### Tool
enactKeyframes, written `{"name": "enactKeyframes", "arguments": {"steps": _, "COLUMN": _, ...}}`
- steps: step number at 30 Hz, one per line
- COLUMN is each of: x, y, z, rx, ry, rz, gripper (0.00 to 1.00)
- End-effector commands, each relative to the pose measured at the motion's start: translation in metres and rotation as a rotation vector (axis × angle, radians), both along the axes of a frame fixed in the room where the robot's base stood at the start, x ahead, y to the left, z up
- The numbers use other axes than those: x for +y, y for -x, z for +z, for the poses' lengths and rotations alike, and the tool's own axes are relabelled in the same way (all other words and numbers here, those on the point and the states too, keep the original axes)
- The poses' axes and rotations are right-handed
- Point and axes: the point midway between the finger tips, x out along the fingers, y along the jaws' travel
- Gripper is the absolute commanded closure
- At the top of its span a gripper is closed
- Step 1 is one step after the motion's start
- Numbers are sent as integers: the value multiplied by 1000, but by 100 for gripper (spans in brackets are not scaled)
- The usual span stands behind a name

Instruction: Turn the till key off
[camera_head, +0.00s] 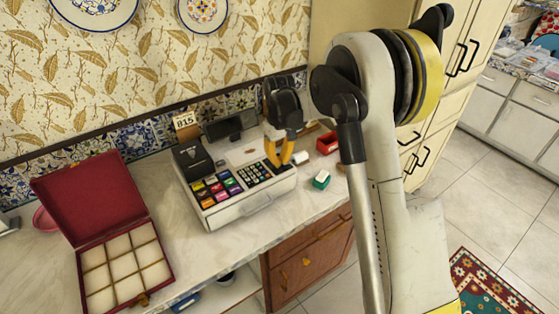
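The till (235,212) is a cream cash register on the counter, with coloured keys, a dark number pad and a closed drawer at its front. My gripper (280,164), with yellow-orange fingers, points down over the till's right rear part, just behind the number pad. I cannot tell whether its fingertips touch the till, or whether they are apart or closed. The till key cannot be made out; the gripper covers part of that area.
An open red box (171,244) with pale compartments stands left of the till. A small red container (328,143) and a green-and-white block (321,179) lie on the counter to the right. A number sign (185,121) and a dark display (231,127) stand behind. My arm blocks the right side.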

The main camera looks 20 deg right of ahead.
Motion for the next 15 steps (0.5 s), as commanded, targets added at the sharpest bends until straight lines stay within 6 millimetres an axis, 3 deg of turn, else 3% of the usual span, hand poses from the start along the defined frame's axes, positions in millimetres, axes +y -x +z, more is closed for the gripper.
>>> {"name": "enactKeyframes", "arguments": {"steps": 1, "x": 0, "y": 0, "z": 0, "rx": 1, "ry": 0, "rz": 0, "gripper": 85}}
{"name": "enactKeyframes", "arguments": {"steps": 3, "x": 0, "y": 0, "z": 0, "rx": 1, "ry": 0, "rz": 0, "gripper": 71}}
{"name": "enactKeyframes", "arguments": {"steps": 11, "x": 0, "y": 0, "z": 0, "rx": 0, "ry": 0, "rz": 0, "gripper": 71}}
{"name": "enactKeyframes", "arguments": {"steps": 15, "x": 0, "y": 0, "z": 10, "rx": 0, "ry": 0, "rz": -1, "gripper": 71}}
